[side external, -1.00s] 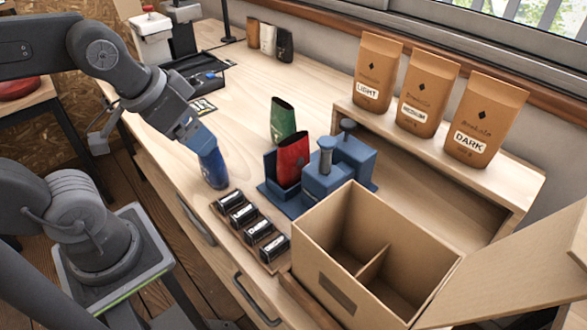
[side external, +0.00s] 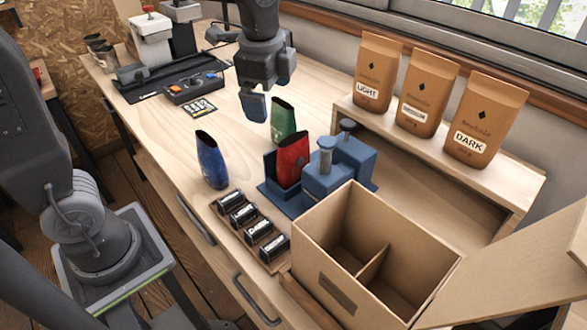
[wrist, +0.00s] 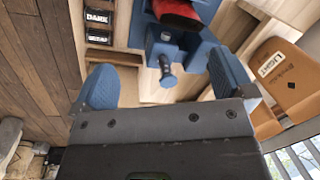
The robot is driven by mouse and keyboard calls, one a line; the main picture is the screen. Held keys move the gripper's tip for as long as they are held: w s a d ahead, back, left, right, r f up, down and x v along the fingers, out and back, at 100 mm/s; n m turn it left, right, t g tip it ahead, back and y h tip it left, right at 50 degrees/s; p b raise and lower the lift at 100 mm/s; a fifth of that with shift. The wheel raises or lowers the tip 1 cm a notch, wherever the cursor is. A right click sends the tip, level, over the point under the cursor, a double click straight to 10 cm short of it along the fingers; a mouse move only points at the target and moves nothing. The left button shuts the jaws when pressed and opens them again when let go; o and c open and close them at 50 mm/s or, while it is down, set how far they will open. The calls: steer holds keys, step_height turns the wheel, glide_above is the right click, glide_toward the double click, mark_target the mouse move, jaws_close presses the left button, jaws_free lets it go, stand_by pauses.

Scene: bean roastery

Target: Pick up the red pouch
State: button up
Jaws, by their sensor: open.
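The red pouch (side external: 293,159) stands upright in a blue fixture (side external: 274,191) on the wooden bench, beside the blue clamp blocks. In the wrist view part of the red pouch (wrist: 178,12) shows at the top edge, beyond the fingers. My gripper (side external: 256,105) hangs above the bench, behind and to the left of the red pouch, apart from it. In the wrist view my gripper (wrist: 166,82) has its two blue fingers wide apart with nothing between them in its grasp.
A green pouch (side external: 283,120) stands just behind the red one, and a blue pouch (side external: 211,160) stands to the left. A label rack (side external: 248,228) and an open cardboard box (side external: 345,290) are in front. Tan bags (side external: 426,92) line the right shelf.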

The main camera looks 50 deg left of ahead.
mark_target(293, 147)
steer(key=w+d+f+m+g, duration=0.2)
steer(key=w+f+m, duration=0.2)
steer(key=w+m, duration=0.15)
steer(key=shift+y, duration=0.4)
steer(key=a+f, duration=0.1)
steer(key=f, duration=0.3)
steer(key=a+f, duration=0.1)
steer(key=f, duration=0.8)
steer(key=shift+w+a+f, duration=0.1)
steer(key=shift+w+a, duration=0.25)
steer(key=shift+a, duration=0.05)
steer(key=c, duration=0.8)
steer(key=shift+c, duration=0.2)
